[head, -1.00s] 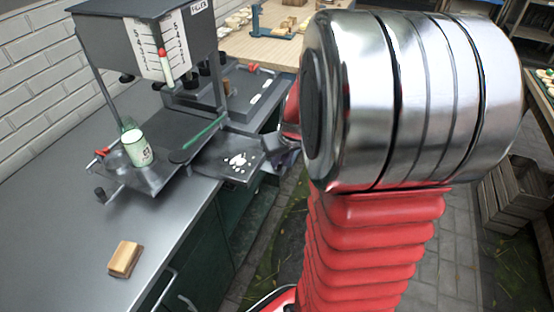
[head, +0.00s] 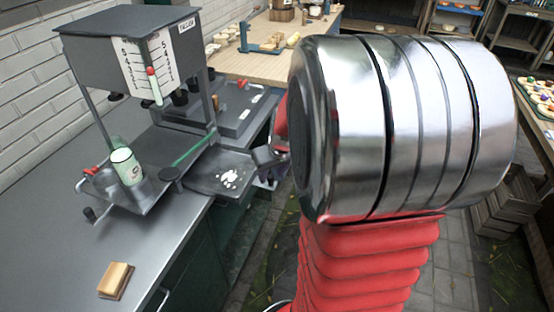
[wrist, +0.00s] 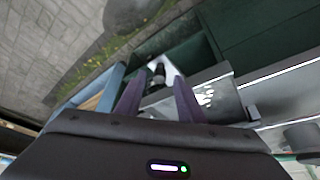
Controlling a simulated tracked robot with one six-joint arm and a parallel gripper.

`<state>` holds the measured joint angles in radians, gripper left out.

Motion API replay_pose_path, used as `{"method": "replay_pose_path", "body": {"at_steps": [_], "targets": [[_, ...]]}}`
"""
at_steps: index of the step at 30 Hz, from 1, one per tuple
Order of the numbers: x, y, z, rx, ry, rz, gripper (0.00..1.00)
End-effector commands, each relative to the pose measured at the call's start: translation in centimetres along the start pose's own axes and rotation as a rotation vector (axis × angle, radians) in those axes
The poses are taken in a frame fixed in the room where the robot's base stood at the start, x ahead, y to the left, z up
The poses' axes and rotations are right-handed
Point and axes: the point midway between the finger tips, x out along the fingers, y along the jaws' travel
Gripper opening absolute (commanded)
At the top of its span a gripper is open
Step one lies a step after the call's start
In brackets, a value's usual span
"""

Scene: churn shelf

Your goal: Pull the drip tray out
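The drip tray (head: 207,183) is a flat grey tray with white splashes, at the front of the dark filling machine (head: 125,45). It juts past the counter edge. My gripper (head: 268,160) is at the tray's outer right edge in the head view, partly hidden by my arm. In the wrist view, the two purple fingers of my gripper (wrist: 159,78) are apart. A small dark knob-like part shows between their tips, against a bright surface. The splashed tray (wrist: 222,97) lies just right of the fingers. I cannot tell whether the fingers touch it.
A white-green jar (head: 127,167) stands on the machine's left platform. A tan block (head: 115,279) lies on the grey counter (head: 60,215). A wooden table (head: 262,67) is behind. Wooden crates (head: 508,205) stand at right. The paved floor beside the counter is open.

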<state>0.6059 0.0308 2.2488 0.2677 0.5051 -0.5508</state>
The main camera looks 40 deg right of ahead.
Motion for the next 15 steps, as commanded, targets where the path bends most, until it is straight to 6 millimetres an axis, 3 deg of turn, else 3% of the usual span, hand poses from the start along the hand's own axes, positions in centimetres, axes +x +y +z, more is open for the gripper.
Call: {"method": "replay_pose_path", "body": {"at_steps": [15], "targets": [[-6.8,0.0,0.0,-0.002,0.003,0.002,0.35]]}}
